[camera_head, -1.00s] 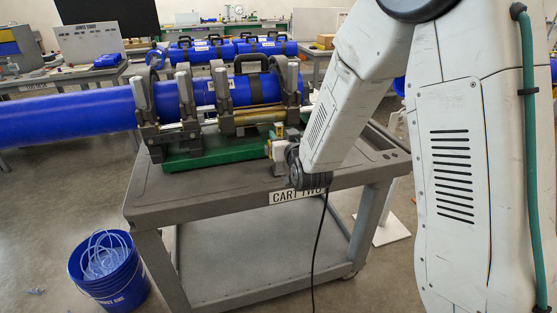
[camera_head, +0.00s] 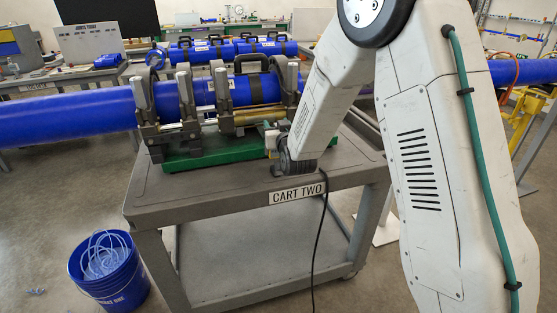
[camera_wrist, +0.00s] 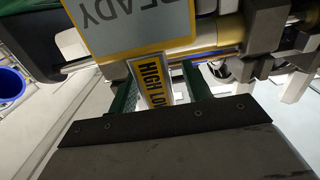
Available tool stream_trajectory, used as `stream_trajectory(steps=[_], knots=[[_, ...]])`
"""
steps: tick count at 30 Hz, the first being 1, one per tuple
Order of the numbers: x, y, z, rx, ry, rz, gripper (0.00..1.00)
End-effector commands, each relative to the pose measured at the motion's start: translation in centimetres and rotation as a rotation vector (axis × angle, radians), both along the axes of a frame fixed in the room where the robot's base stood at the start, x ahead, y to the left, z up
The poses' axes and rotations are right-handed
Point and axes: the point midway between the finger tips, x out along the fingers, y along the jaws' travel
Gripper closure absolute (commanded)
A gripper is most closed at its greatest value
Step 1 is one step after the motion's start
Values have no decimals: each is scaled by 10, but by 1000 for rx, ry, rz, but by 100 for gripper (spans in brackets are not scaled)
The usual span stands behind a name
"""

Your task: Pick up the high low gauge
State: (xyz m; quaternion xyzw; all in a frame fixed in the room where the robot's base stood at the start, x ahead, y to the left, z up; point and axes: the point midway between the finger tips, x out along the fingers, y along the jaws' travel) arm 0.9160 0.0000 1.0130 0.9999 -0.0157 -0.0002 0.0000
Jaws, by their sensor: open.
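The gauge's upper end runs up to a yellow-edged sign reading "READY" (camera_wrist: 130,22). In the head view my wrist is low at the cart's front edge, and the fingers and gauge are not clearly visible there.
The fusion machine with its clamps (camera_head: 220,115) and green base (camera_head: 205,152) stands on the grey cart (camera_head: 165,205), gripping a long blue pipe (camera_head: 65,118). A blue bucket (camera_head: 112,285) stands on the floor at left. A black cable hangs over the cart's front.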

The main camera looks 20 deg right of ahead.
Motion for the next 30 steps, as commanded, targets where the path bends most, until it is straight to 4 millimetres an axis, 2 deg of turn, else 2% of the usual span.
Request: stream_trajectory(steps=[1, 5, 6, 17, 23, 27, 30], knots=[[0, 0, 0, 0, 0, 0, 59], [0, 0, 0, 0, 0, 0, 95], [0, 0, 0, 0, 0, 0, 100], [0, 0, 3, 0, -2, 0, 100], [0, 0, 19, 0, -5, 0, 100], [0, 0, 40, 0, -5, 0, 100], [-5, 23, 39, 1, -2, 5, 100]])
